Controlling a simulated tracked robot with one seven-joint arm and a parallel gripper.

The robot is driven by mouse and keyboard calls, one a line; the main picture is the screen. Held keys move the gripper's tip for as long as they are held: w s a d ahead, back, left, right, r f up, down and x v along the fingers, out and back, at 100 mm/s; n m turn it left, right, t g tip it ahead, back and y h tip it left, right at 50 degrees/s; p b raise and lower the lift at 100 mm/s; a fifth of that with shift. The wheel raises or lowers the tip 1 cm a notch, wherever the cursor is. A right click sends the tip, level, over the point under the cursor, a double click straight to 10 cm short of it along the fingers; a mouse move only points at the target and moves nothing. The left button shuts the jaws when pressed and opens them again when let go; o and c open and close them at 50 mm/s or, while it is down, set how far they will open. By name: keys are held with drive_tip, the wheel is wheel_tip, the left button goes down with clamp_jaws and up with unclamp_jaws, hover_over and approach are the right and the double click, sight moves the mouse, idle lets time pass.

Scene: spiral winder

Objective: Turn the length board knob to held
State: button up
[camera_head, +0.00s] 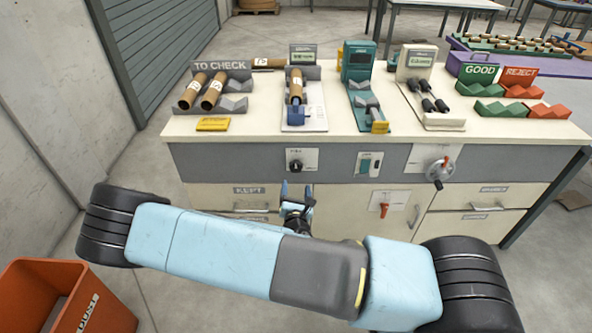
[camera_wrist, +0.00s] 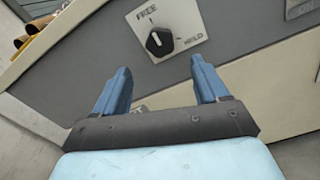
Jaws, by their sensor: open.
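The length board knob (camera_head: 296,166) is a black round knob on a white plate on the grey front panel of the bench. In the wrist view the knob (camera_wrist: 160,42) sits on its plate marked FREE at the top and HELD at the lower right. Its white pointer line aims up towards FREE. My gripper (camera_head: 297,190) is open and empty, just below and in front of the knob. In the wrist view its two blue fingers (camera_wrist: 162,74) point towards the panel, with the knob ahead of and between them, not touched.
Right of the knob are a green switch plate (camera_head: 368,165), a crank with a red handle (camera_head: 440,170) and a red lever (camera_head: 385,206). The drawer marked KEPT (camera_head: 240,197) lies below left. The bench top carries gauges and tubes (camera_head: 213,90). An orange bin (camera_head: 60,300) stands at lower left.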

sight(296, 168)
drive_tip(key=w, duration=1)
drive_tip(key=shift+w+d, duration=0.15)
drive_tip(key=shift+w, duration=0.05)
drive_tip(key=shift+c, duration=0.4)
drive_tip(key=c, duration=1)
